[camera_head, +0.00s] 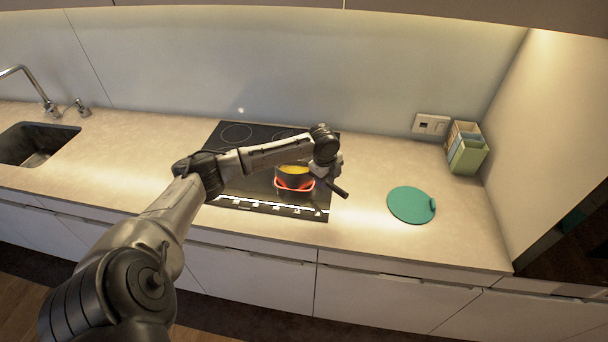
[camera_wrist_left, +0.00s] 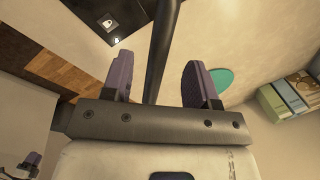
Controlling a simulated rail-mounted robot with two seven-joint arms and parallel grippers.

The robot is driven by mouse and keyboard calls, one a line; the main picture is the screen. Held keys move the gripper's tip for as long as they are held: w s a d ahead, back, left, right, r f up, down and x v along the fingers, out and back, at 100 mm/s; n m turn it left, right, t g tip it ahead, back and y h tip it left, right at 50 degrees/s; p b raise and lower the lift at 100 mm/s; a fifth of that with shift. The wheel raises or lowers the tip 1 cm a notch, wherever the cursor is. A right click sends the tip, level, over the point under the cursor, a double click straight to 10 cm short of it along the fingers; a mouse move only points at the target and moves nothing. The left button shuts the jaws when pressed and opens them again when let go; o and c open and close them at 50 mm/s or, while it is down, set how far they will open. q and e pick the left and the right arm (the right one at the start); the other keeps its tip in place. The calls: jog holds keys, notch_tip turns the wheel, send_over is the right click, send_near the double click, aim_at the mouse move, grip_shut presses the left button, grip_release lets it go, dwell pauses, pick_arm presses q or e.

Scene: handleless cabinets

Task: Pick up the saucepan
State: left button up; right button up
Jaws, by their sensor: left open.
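The saucepan (camera_head: 292,176) is a small dark pot with yellow-orange contents. It stands on a red-glowing zone of the black cooktop (camera_head: 236,184). Its black handle (camera_head: 338,190) points toward the lower right. My left gripper (camera_head: 328,178) is over the handle, beside the pot. In the left wrist view the gripper (camera_wrist_left: 160,80) is open, with the dark handle (camera_wrist_left: 165,45) running between its two purple-padded fingers. I cannot tell whether either finger touches it. The pot body is outside that view. A small part of what looks like my right gripper (camera_wrist_left: 28,163) shows at the lower left there.
A round teal board (camera_head: 411,205) lies on the counter right of the cooktop. A sink (camera_head: 38,143) is at the far left. The counter between sink and cooktop is clear.

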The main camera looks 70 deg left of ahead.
aim_at(328, 181)
pick_arm(q)
jog(key=shift+w+a+f, duration=0.1)
jog(key=shift+w+f, duration=0.1)
jog(key=shift+f, duration=1.1)
jog(key=shift+w+f, duration=0.2)
jog(key=shift+f, duration=1.1)
jog(key=shift+c, duration=0.2)
grip_shut()
jog(key=shift+r, duration=0.1)
